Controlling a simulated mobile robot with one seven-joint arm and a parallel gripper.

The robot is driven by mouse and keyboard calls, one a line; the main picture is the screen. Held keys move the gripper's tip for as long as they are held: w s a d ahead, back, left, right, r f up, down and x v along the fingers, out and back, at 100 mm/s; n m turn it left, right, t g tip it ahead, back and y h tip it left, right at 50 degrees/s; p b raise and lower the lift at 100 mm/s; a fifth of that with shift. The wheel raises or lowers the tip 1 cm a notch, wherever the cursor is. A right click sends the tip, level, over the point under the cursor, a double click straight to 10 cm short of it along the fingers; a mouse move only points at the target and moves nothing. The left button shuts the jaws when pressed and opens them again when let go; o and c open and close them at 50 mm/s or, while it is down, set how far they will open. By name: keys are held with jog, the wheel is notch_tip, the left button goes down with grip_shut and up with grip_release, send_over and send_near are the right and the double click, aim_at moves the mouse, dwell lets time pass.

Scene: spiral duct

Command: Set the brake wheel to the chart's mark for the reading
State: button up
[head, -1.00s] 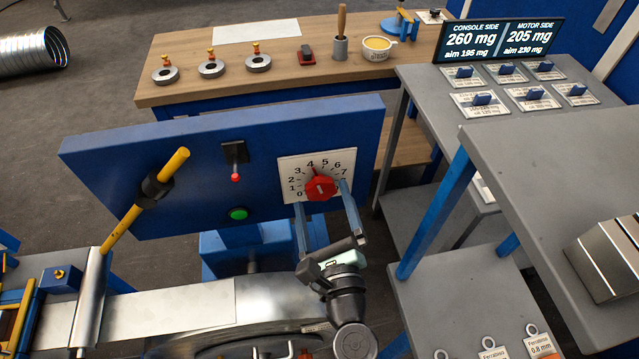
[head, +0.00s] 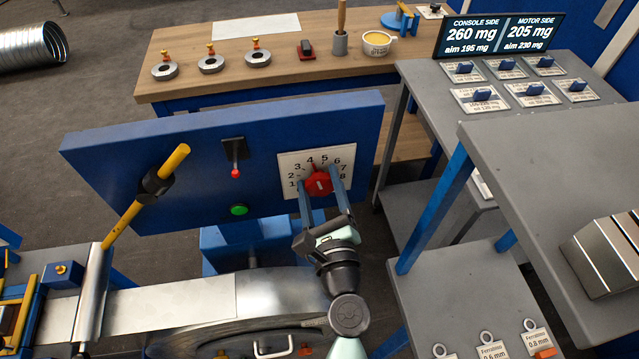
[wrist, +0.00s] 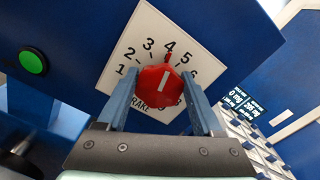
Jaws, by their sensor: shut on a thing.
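The red brake wheel (head: 319,183) sits on a white numbered dial (head: 289,163) on the blue panel. It also shows in the wrist view (wrist: 160,88), with a white line on its face. Its red pointer stands at about the 4. My gripper (head: 322,186) is shut on the wheel, one finger on each side; the fingers show in the wrist view (wrist: 160,92). The fingers hide part of the dial's numbers. A display (head: 499,37) reads console side 260 mg, aim 195 mg, and motor side 205 mg, aim 230 mg.
A small lever with a red tip (head: 235,160) and a green button (head: 239,210) are left of the dial. Several cards with blue blocks (head: 479,98) lie on the grey table (head: 420,95); their print is too small to read. A grey bench (head: 560,150) stands at right.

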jog(key=shift+c, duration=1.2)
jog(key=shift+n, duration=0.3)
jog(key=n+b, duration=0.2)
jog(key=n, duration=0.1)
jog(key=n+b, duration=0.1)
jog(key=n, duration=0.1)
jog(key=shift+a+f, duration=0.15)
jog(key=shift+f, duration=0.15)
jog(key=n+b, duration=0.3)
jog(key=n, duration=0.3)
jog(key=shift+b, duration=0.3)
jog(key=o, duration=1.4)
jog(key=shift+c, duration=0.2)
